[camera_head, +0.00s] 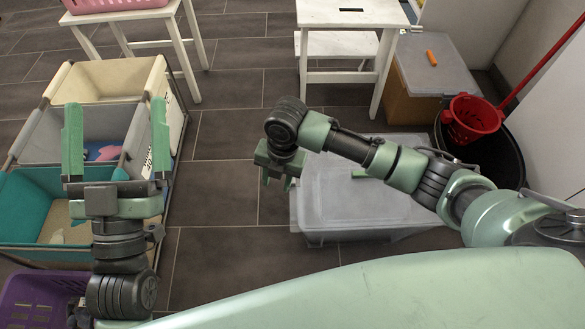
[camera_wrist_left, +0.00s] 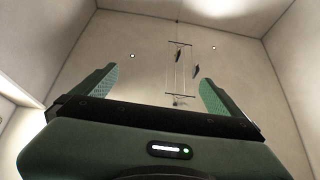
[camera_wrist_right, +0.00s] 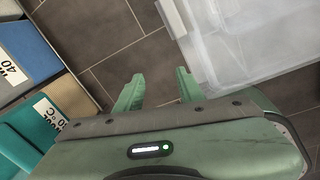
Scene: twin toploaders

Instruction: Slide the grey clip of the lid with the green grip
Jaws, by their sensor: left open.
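A translucent grey box (camera_head: 335,215) with a grey lid stands on the floor, partly behind my right arm. A small green piece (camera_head: 358,173), seemingly the grip, shows on its lid beside the arm. My right gripper (camera_head: 278,180) is open and empty, pointing down just left of the lid. In the right wrist view its fingers (camera_wrist_right: 159,90) are apart over floor tiles. The box (camera_wrist_right: 245,45) is at upper right there, with a pale piece (camera_wrist_right: 172,17) at its edge; I cannot tell whether this is the clip. My left gripper (camera_head: 116,140) is open, raised and empty.
A sorter (camera_head: 172,150) with several fabric bins and a purple basket (camera_head: 40,300) are at left. A brown box (camera_head: 405,98) with a grey lid and orange grip, and a black bucket (camera_head: 505,150) holding a red strainer, are at right. White stools (camera_head: 345,15) stand behind. Tiles between are clear.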

